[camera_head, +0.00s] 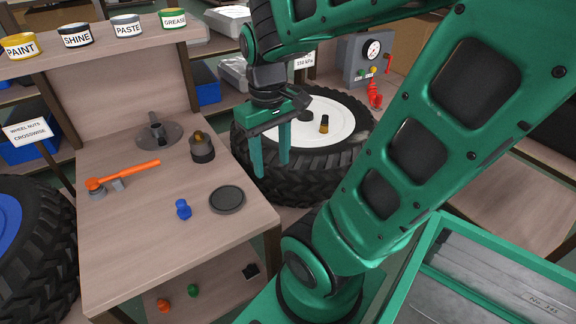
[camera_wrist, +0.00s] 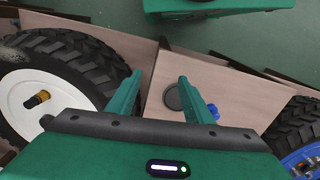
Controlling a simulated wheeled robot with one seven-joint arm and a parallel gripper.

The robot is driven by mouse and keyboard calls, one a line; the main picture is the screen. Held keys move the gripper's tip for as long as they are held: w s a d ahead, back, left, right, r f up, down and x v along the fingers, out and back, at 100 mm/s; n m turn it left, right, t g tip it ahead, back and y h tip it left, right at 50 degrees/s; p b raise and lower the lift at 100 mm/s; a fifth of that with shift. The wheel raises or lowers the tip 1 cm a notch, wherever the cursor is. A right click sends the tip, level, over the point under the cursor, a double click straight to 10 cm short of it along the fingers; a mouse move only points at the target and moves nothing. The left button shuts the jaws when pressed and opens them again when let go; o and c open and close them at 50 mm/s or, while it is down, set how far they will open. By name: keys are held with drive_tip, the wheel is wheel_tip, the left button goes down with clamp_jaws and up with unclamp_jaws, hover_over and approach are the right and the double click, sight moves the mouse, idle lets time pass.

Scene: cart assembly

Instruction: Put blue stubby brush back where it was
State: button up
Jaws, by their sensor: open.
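A small blue stubby piece (camera_head: 183,209), which I take as the blue stubby brush, stands on the wooden bench, left of a dark round disc (camera_head: 227,199). Part of it shows in the wrist view (camera_wrist: 214,111), beside the right finger. My gripper (camera_head: 272,168) is open and empty, with its fingers pointing down between the bench and the white-rimmed wheel. In the wrist view my gripper (camera_wrist: 160,79) shows the two fingers apart with nothing between them.
The bench (camera_head: 145,235) also holds an orange-handled tool (camera_head: 128,174), a grey flanged part (camera_head: 158,134) and a dark cup (camera_head: 202,149). A white-rimmed wheel (camera_head: 300,122) bears a black-and-amber piece (camera_head: 324,125). Orange (camera_head: 164,305) and green (camera_head: 193,290) pieces lie below.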

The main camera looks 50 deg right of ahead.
drive_tip(key=s+m, duration=0.2)
drive_tip(key=s+d+m, duration=0.1)
drive_tip(key=s+m, duration=0.1)
drive_tip(key=s, duration=0.1)
drive_tip(key=shift+s+f, duration=0.2)
drive_tip(key=shift+w+d+f, duration=0.15)
drive_tip(key=shift+w+f, duration=0.2)
drive_tip(key=shift+w, duration=0.4)
drive_tip(key=shift+s+r, duration=0.1)
drive_tip(key=c, duration=0.4)
